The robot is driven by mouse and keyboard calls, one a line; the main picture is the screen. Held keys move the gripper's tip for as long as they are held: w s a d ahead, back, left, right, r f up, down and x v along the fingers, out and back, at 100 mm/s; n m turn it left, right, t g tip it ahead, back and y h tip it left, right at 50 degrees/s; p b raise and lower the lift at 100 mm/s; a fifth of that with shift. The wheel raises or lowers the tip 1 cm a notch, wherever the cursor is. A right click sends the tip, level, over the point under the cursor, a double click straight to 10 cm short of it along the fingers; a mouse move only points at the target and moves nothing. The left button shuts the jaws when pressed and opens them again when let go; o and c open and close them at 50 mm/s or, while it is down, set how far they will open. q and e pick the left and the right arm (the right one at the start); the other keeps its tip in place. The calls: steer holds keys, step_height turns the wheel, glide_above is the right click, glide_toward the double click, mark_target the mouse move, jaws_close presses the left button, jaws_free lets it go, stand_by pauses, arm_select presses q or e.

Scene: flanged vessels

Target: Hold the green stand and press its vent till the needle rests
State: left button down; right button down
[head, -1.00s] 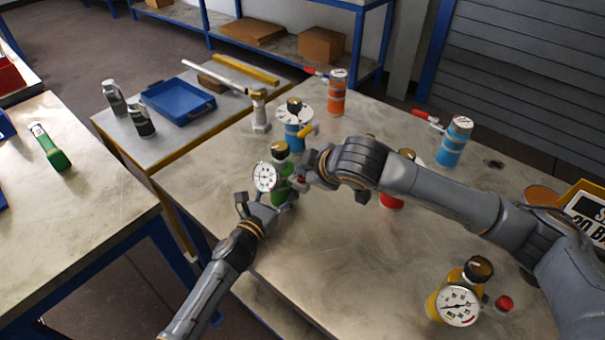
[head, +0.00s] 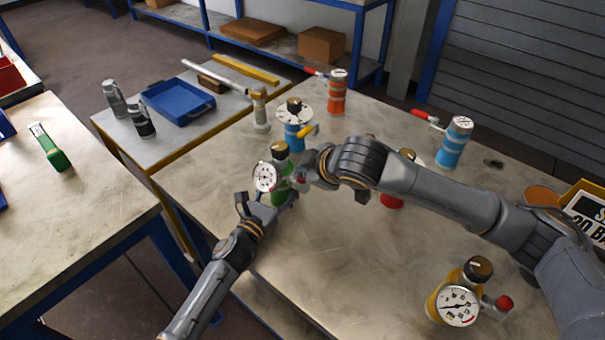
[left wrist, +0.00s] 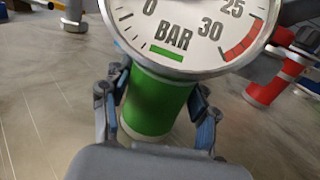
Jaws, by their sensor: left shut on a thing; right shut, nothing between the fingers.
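The green stand (head: 283,193) is upright on the table, with a dark cap and a white round gauge (head: 265,177) facing left. My left gripper (head: 262,207) is shut on its green body; in the left wrist view the fingers lie on both sides of the green body (left wrist: 158,100). The gauge's lower part (left wrist: 190,25) shows there, with BAR and a red band; its needle cannot be made out. My right gripper (head: 309,172) is shut and empty at the stand's right side, close by the red vent button (head: 301,182). Whether it touches the button is unclear.
A yellow stand (head: 447,298) with a gauge is at front right. A red stand (head: 391,201) is partly behind my right arm. Blue (head: 294,137), orange (head: 337,98) and another blue vessel (head: 455,145) stand farther back. The table's front middle is clear.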

steer(key=shift+r, duration=0.9)
steer(key=shift+r, duration=0.15)
steer(key=shift+r, duration=2.4)
arm_select(q)
steer(key=shift+c, duration=1.5)
jaws_free()
